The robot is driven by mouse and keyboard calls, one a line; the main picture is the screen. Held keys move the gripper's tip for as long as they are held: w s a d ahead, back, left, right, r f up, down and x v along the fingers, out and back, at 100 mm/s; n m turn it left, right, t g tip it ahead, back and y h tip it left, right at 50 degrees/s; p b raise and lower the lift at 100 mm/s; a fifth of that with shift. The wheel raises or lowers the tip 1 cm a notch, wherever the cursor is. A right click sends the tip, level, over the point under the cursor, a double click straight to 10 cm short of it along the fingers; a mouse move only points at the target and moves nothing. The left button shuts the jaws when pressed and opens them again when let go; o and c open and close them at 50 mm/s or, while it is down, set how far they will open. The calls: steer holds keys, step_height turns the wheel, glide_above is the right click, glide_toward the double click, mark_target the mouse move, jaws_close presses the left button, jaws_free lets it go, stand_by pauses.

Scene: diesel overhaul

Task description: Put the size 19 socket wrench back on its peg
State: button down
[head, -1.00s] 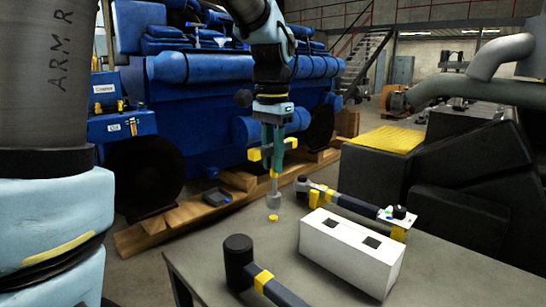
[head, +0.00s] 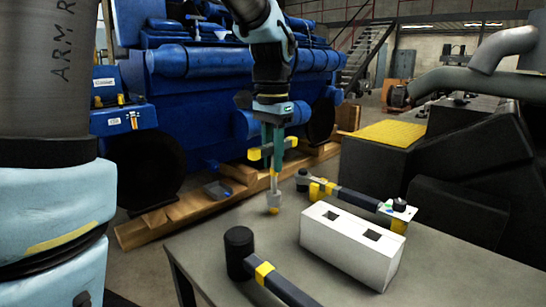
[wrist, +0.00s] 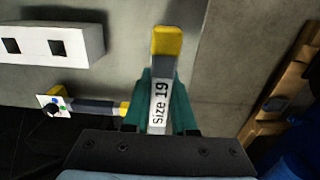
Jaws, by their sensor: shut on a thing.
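My gripper (head: 274,145) points down over the table's back left part and is shut on the size 19 socket wrench (head: 275,182). The wrench hangs roughly upright. Its crossbar with yellow ends is at the fingers, and its grey socket end is low. In the wrist view the "Size 19" label (wrist: 160,103) shows between the fingers, with a yellow end beyond. A small yellow peg (head: 273,211) stands on the table right below the socket, and they look to be touching or overlapping. I cannot tell whether the socket is around the peg. The wrist view hides the peg.
A white box with two square holes (head: 345,255) stands on the table (head: 210,265). Another long-handled tool (head: 355,198) lies behind the box, beside a small plate with a black knob (head: 400,209). A blue engine stands behind.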

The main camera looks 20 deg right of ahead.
steer(key=shift+f+b, duration=0.7)
steer(key=shift+f, duration=0.5)
steer(key=shift+c, duration=0.5)
jaws_free()
steer(key=shift+r, duration=0.1)
step_height(320, 180, up, 9)
steer(key=p, duration=0.8)
